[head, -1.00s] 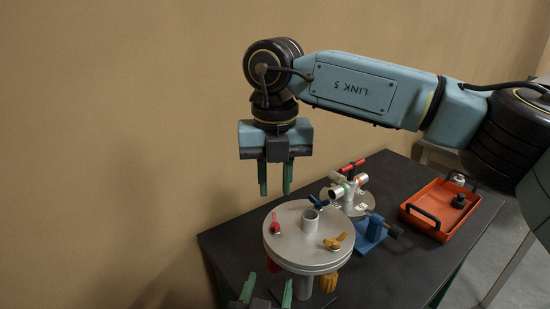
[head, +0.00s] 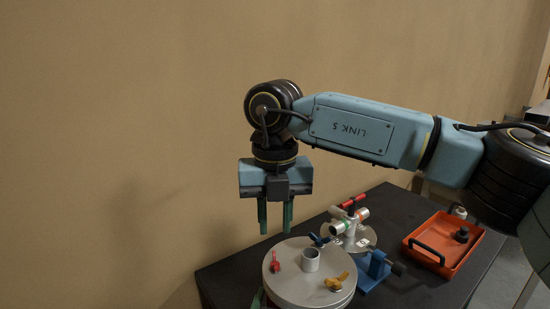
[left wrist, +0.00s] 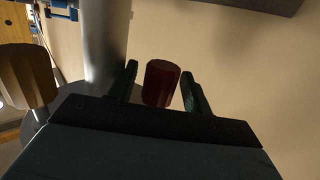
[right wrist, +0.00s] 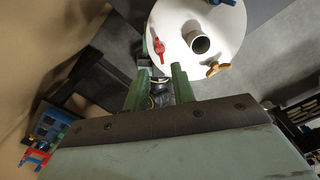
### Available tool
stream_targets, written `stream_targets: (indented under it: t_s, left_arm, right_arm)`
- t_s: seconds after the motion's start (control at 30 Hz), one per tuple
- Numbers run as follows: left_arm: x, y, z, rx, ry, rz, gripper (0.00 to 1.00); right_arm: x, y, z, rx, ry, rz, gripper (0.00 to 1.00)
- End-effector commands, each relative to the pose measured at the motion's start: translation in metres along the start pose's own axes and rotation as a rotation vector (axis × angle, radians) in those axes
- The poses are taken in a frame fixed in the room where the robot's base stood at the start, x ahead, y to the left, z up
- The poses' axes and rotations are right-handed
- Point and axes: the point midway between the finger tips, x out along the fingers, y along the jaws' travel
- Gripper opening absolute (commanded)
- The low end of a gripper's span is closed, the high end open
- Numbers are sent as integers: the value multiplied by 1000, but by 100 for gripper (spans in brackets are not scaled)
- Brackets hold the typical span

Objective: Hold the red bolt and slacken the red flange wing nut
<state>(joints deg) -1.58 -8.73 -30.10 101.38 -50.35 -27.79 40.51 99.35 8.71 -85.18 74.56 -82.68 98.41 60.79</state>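The red flange wing nut (head: 275,262) sits on top of the round grey flange (head: 300,290), at its left side; it also shows in the right wrist view (right wrist: 158,48). My right gripper (head: 275,228) is open and empty, pointing down above and behind that nut. Its fingers show apart in the right wrist view (right wrist: 158,85). The dark red bolt head (left wrist: 161,84) stands between the fingers of my open left gripper (left wrist: 161,88), with a gap visible at each side. In the head view the bolt is hidden, and only a green sliver shows at the flange's left edge.
Blue (head: 319,240) and yellow (head: 337,282) wing nuts sit on the same flange, around a central pipe stub (head: 310,260). Behind stand a valve assembly (head: 350,222) and a blue vise (head: 374,268). An orange tray (head: 470,258) lies at right. A yellow bolt (left wrist: 28,75) hangs beside the left gripper.

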Motion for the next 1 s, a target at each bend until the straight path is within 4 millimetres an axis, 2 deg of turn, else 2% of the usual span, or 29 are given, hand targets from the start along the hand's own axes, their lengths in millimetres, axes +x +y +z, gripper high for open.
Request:
stream_targets:
  t_s: [0.03, 0.2, 0.3, 0.57, 1.0]
  left_arm:
    - [0, 0, 0, 0, 0, 0, 43]
    - [0, 0, 0, 0, 0, 0, 20]
    - [0, 0, 0, 0, 0, 0, 10]
    - [0, 0, 0, 0, 0, 0, 10]
    - [0, 0, 0, 0, -1, 0, 10]
  right_arm:
    - [0, 0, 0, 0, 0, 0, 25]
    - [0, 0, 0, 0, 0, 0, 25]
    - [0, 0, 0, 0, 0, 0, 25]
    - [3, 0, 0, 0, 1, 0, 25]
    - [37, 0, 0, 0, 2, 0, 25]
